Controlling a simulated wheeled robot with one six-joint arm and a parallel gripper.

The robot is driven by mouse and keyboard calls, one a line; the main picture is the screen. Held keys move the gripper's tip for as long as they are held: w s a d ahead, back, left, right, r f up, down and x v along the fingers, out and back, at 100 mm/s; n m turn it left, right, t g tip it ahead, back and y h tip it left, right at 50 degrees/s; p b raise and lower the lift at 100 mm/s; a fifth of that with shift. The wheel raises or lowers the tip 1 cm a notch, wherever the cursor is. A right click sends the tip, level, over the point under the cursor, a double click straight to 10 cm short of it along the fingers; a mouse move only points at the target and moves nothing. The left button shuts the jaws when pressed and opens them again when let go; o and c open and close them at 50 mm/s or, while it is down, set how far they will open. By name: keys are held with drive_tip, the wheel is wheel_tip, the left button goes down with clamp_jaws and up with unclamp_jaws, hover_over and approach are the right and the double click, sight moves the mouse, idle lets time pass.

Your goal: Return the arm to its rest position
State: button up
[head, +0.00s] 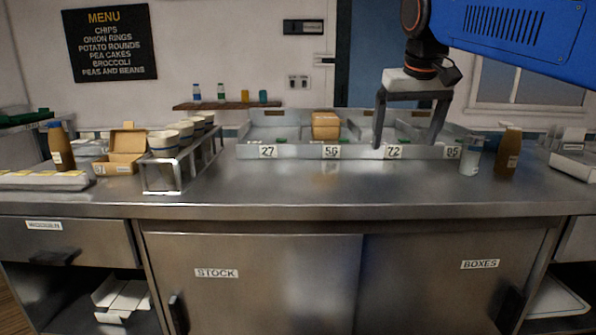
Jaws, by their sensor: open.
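My gripper (408,122) hangs from my blue arm at the upper right of the head view. It points down with its two dark fingers spread wide and nothing visible between them. It appears in front of or over the metal tray with the numbered labels (291,152), near the label 72. The left fingertip overlaps the tray's front edge in the picture; I cannot tell whether it touches. A tan box (326,125) sits in the tray section above the label 56, to the left of my gripper.
A metal rack (178,181) with several cups stands left of centre, beside an open carton (125,149) and a brown bottle (60,146). A clear container (470,156) and another brown bottle (508,150) stand at the right. The front of the steel counter (330,187) is clear.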

drive_tip(key=s+d+f, duration=0.2)
drive_tip(key=s+f, duration=1.1)
drive_tip(key=f, duration=0.3)
drive_tip(key=s+d+f, duration=0.3)
drive_tip(key=s+f, duration=1)
drive_tip(key=f, duration=0.3)
drive_tip(key=shift+s+d+f+y, duration=0.2)
drive_tip(key=shift+f+y, duration=0.1)
